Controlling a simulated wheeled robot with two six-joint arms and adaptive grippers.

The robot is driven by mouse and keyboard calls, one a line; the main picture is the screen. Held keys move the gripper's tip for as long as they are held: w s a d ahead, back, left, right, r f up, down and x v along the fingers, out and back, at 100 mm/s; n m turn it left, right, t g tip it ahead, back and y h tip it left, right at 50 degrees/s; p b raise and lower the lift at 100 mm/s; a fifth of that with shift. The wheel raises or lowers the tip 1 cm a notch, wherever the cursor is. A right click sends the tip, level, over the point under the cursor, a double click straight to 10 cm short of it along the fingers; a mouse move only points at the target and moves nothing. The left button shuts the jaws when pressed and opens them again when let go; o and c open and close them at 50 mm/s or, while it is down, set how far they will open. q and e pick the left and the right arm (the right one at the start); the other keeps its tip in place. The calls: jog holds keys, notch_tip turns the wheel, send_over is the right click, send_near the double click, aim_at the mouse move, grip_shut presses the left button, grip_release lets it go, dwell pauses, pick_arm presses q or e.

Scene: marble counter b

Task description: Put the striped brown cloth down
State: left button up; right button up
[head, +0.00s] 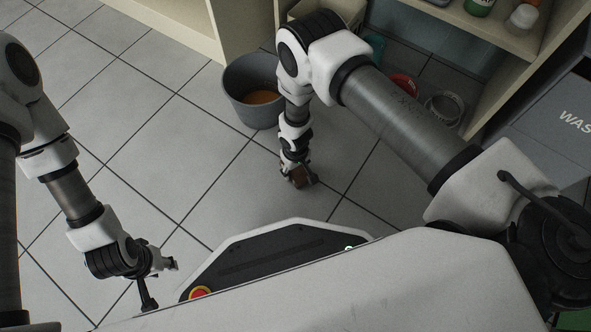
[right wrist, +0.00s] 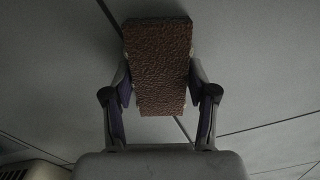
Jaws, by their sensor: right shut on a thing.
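The brown cloth (right wrist: 158,60) shows in the right wrist view as a compact, rough-textured oblong block; I cannot make out clear stripes on it. My right gripper (right wrist: 160,92) is shut on it, one finger on each long side. In the head view the right gripper (head: 300,181) points down over the floor tiles, with a small brown bit of the cloth (head: 297,174) between its fingers. I cannot tell how high it is above the floor. My left gripper (head: 160,283) is open and empty at lower left, its fingers spread apart.
A grey bucket (head: 235,98) with something orange inside stands just behind and left of the right gripper. A red round item (head: 404,84) and a pale ring-shaped item (head: 443,108) lie near the shelf (head: 480,32). A grey waste bin (head: 550,115) is at right. Floor tiles (head: 200,165) at left are clear.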

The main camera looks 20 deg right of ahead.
jog(key=shift+f+b, duration=0.15)
jog(key=shift+b, duration=0.15)
jog(key=o, duration=1.2)
jog(key=shift+r, duration=0.2)
notch_tip(320, 180, up, 12)
jog(key=p, duration=1.1)
